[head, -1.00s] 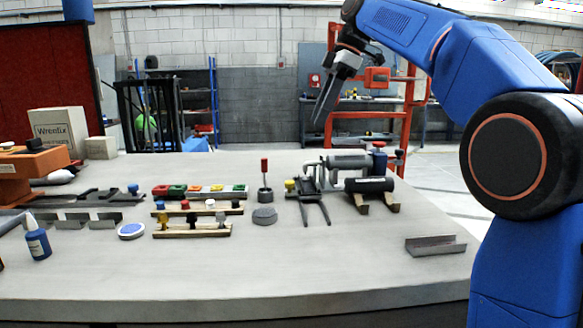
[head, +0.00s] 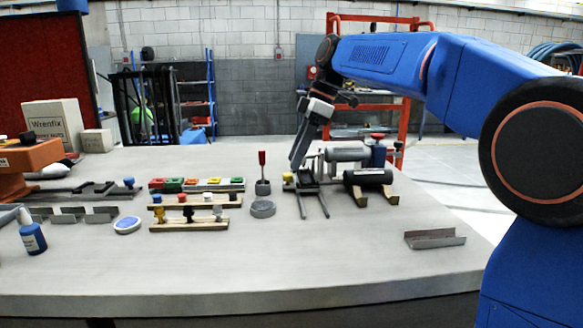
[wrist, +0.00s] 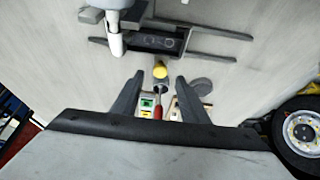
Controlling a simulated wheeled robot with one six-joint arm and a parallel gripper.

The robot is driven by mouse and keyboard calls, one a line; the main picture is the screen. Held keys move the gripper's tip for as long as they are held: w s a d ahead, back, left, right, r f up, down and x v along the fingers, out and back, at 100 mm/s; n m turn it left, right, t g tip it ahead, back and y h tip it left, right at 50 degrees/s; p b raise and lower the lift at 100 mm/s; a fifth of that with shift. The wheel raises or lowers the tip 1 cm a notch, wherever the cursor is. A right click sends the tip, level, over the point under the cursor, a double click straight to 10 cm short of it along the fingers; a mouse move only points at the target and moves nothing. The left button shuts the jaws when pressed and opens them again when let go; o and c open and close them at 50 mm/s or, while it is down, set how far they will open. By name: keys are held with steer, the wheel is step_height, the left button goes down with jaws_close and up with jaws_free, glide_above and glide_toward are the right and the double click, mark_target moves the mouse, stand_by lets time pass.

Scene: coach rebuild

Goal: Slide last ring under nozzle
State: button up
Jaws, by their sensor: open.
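My gripper (head: 297,165) is lowered near the left end of a dark fixture (head: 307,188) with two rails. In the wrist view my gripper (wrist: 156,92) has its fingers apart, with nothing held between them. A yellow knob (wrist: 160,70) and a red handle (wrist: 158,112) show between and beyond the fingers. The fixture's dark tray (wrist: 140,42) has small round shapes in it; I cannot tell whether one is the ring. A pale cylinder (wrist: 115,42), possibly the nozzle, overhangs the tray's left side in the wrist view.
A grey disc (head: 263,208) lies left of the fixture. A red-handled tool (head: 262,172) stands behind it. Racks of coloured pieces (head: 195,184) lie further left. A black cylinder (head: 368,177) rests on wooden blocks at right. The front of the bench (head: 200,265) is clear.

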mark_target(288, 174)
steer(key=shift+x, duration=1.95)
jaws_close()
